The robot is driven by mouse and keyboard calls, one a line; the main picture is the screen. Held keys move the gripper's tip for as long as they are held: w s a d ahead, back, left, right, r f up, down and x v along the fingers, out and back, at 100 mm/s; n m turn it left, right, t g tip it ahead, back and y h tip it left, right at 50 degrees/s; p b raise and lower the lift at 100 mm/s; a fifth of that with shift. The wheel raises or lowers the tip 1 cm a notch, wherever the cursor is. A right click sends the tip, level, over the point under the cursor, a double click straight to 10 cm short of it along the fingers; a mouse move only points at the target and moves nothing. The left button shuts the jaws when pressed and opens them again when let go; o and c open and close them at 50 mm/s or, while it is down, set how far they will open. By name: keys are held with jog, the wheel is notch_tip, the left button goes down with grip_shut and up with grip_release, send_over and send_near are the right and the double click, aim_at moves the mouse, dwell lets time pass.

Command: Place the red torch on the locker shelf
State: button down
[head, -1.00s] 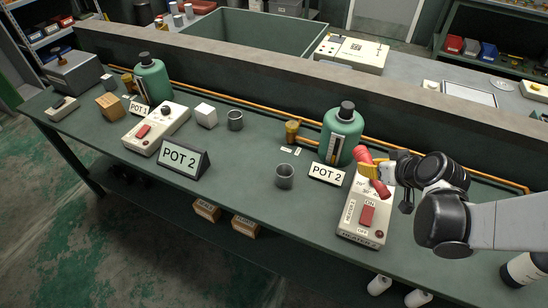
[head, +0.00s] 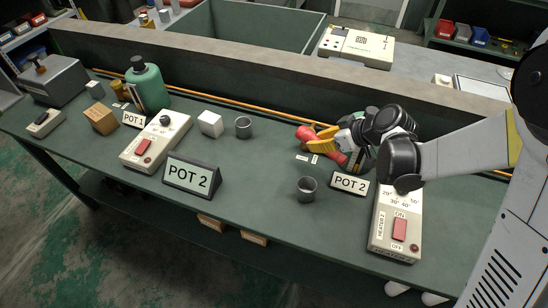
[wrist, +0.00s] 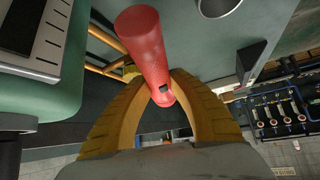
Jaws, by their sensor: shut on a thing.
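The red torch (head: 321,144) is held in my gripper (head: 330,140), above the back right part of the bench. In the wrist view the torch (wrist: 144,47) sits between the two yellow fingers of my gripper (wrist: 165,88), which are shut on it. Its body points away from the palm. The locker shelf cannot be made out for certain in these frames.
A green bottle (head: 148,85) stands at the back left of the bench. My arm largely hides the right one. A dark shelf with bins (head: 480,36) is at the back right.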

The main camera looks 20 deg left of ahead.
jog(key=b, duration=0.5)
send_over(271, 159)
jog(key=s+d, duration=0.1)
jog(key=d, duration=0.1)
jog(key=f, duration=0.7)
jog(key=shift+s+d, duration=0.1)
jog(key=shift+d, duration=0.1)
jog(key=shift+f+b, duration=0.75)
jog(key=shift+f, duration=1.15)
jog(key=shift+f, duration=0.25)
jog(key=c, duration=1.2)
grip_release()
jog(key=shift+c, duration=0.2)
jog(key=shift+r, duration=0.1)
